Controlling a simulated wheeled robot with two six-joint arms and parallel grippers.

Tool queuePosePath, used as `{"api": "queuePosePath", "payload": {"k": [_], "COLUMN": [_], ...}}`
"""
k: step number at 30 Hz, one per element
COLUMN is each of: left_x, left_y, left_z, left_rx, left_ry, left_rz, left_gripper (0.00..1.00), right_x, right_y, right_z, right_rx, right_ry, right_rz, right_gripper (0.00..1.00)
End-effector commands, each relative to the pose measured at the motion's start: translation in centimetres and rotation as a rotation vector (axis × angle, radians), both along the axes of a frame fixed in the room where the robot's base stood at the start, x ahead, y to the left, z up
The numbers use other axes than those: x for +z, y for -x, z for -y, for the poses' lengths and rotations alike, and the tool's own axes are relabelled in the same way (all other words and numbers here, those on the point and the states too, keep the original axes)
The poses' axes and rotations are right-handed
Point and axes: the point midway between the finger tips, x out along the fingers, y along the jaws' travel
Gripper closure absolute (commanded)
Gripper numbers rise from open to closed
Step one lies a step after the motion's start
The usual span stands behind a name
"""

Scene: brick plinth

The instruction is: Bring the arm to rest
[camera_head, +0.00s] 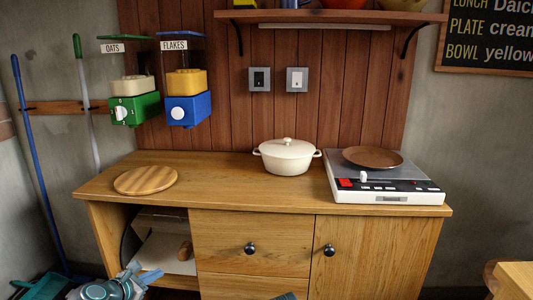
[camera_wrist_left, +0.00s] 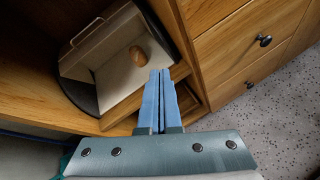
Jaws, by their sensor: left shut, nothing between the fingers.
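My left gripper (camera_head: 152,274) is at the bottom left in the head view, low in front of the cabinet's open compartment. In the left wrist view its two blue fingers (camera_wrist_left: 160,75) lie side by side, shut and empty. They point toward the open compartment, and I cannot tell how far they are from its edge.
The wooden cabinet (camera_head: 257,230) stands ahead, with drawers and a door. Its open compartment holds a brown roll-like object (camera_wrist_left: 137,54) in a pale bin. On top are a round board (camera_head: 146,180), a white pot (camera_head: 287,157) and a scale (camera_head: 390,197).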

Motion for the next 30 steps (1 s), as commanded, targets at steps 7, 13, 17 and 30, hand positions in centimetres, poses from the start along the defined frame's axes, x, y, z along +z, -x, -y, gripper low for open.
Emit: {"api": "queuePosePath", "payload": {"k": [7,13,17,30], "left_x": [-4.1,-8.7,-10.8,-12.1], "left_y": [1.7,6.8,10.9,19.1], "left_z": [10.4,19.9,23.6,27.0], "left_rx": [-0.450,-1.069,-1.485,-2.446], "left_ry": [-0.394,-0.852,-1.109,-1.522], "left_rz": [-0.060,-0.065,-0.038,0.058], "left_gripper": [1.00,1.00,1.00,1.00], "right_x": [0.0,0.0,0.0,0.0], "right_y": [0.0,0.0,0.0,0.0], "right_z": [0.0,0.0,0.0,0.0], "right_rx": [0.000,0.000,0.000,0.000], "right_ry": [0.000,0.000,0.000,0.000], "right_rz": [0.000,0.000,0.000,0.000], "right_gripper": [0.50,0.50,0.50,0.50]}}
